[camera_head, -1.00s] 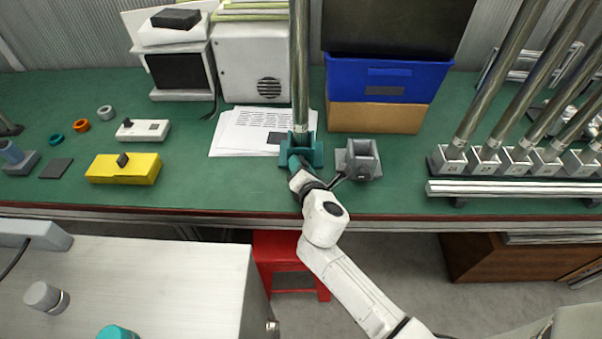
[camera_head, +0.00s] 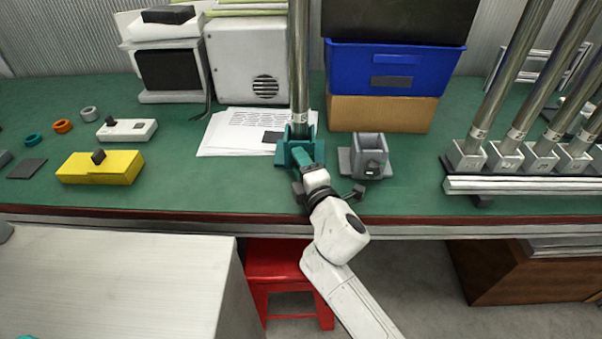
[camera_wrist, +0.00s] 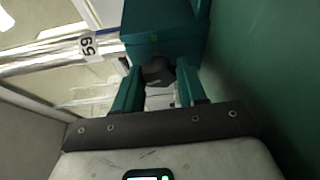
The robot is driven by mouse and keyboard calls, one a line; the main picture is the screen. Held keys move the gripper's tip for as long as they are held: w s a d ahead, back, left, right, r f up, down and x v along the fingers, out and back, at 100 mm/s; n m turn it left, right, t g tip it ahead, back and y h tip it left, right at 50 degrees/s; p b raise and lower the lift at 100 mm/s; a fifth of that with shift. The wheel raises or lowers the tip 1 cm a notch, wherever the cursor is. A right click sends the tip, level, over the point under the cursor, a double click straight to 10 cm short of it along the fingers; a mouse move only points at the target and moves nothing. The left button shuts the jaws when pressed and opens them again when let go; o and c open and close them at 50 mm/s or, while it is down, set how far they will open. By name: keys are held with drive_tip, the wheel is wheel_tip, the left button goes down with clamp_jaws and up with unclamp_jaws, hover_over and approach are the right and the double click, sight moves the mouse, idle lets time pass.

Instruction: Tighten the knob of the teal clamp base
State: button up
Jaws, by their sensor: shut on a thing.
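The teal clamp base (camera_head: 283,150) stands on the green bench, with a tall metal tube (camera_head: 299,75) upright in it. In the wrist view the teal base (camera_wrist: 165,22) is straight ahead, beside the tube (camera_wrist: 60,53) with a label reading 59. The dark knob (camera_wrist: 157,70) sticks out from the base toward me. My gripper (camera_wrist: 158,84) has its teal fingers closed on either side of the knob. In the head view my gripper (camera_head: 305,160) is at the front of the base, and the arm hides the knob there.
A grey clamp base (camera_head: 370,158) stands just right of my gripper. Papers (camera_head: 240,132) lie behind and left. A yellow box (camera_head: 100,168) is further left. Several tubes in numbered bases and a metal rail (camera_head: 520,185) are at right. A red stool (camera_head: 270,262) is below the bench.

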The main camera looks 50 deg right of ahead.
drive_tip(key=shift+f+m, duration=0.1)
drive_tip(key=shift+m, duration=0.2)
drive_tip(key=o, duration=1.1)
drive_tip(key=shift+c, duration=0.2)
drive_tip(key=b+v, duration=0.2)
drive_tip(key=v, duration=0.7)
drive_tip(key=shift+s+a+f, duration=0.15)
drive_tip(key=shift+s, duration=0.25)
drive_tip(key=shift+s+a, duration=0.25)
drive_tip(key=shift+s, duration=0.15)
